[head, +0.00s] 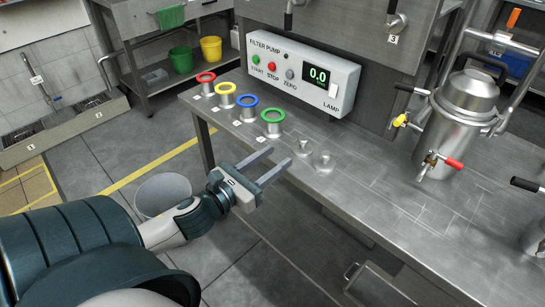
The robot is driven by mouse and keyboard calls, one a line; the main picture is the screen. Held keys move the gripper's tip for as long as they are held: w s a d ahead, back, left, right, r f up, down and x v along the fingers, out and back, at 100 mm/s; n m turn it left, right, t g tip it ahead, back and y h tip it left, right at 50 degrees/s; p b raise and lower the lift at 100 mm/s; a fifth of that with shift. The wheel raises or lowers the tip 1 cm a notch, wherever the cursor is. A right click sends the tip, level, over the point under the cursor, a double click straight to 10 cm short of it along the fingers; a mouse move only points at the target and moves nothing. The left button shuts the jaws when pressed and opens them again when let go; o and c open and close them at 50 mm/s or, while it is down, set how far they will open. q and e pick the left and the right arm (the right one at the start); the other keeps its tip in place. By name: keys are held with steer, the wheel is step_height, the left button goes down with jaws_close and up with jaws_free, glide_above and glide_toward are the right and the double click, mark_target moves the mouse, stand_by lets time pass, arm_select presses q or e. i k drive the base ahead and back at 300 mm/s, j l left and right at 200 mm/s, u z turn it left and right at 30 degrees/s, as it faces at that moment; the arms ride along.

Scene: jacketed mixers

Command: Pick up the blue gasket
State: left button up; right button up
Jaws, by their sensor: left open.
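The blue gasket (246,101) is a ring lying on top of a short metal stub on the steel bench. It is third from the left in a row of coloured gaskets. The red gasket (206,77) and yellow gasket (225,88) are to its left, and the green gasket (272,115) is to its right. My left gripper (274,162) is open and empty, its two fingers pointing to the right. It is at the bench's front edge, below the blue and green gaskets in the picture and apart from both. My right gripper is not in view.
The filter pump panel (302,73) stands behind the gaskets. A metal mixer vessel (458,125) with coloured valves stands at the right. The bench middle (380,190) is clear. A grey bin (162,194) is on the floor.

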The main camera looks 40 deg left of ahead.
mark_target(257, 101)
steer(key=u, duration=1.45)
